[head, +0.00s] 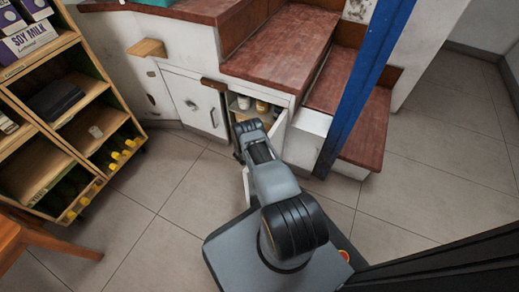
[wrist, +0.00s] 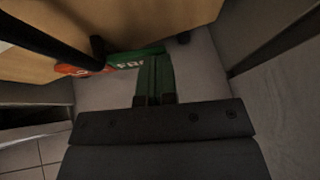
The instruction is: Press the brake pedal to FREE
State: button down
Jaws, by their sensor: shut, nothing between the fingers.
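The brake pedal shows in the wrist view as a bar with a red left part (wrist: 80,70) and a green right part (wrist: 128,61) bearing white letters that begin "FR". My gripper (wrist: 154,58) is shut and empty, its two fingers side by side and pointing at the green part. The fingertips overlap the green part's lower edge in the picture; I cannot tell whether they touch it. The fingers cover some of the lettering. In the head view my arm reaches into the low cupboard under the stairs, and the pedal is hidden there.
Red-topped steps (head: 282,46) and a blue post (head: 362,85) stand to the right. A wooden shelf unit (head: 88,90) is at left. The tiled floor (head: 165,225) left of my base is clear.

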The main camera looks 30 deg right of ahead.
jog(key=shift+d, duration=0.15)
jog(key=shift+d+b, duration=0.35)
jog(key=shift+b, duration=0.1)
jog(key=shift+a, duration=0.15)
jog(key=shift+w+a, duration=0.15)
jog(key=shift+a, duration=0.5)
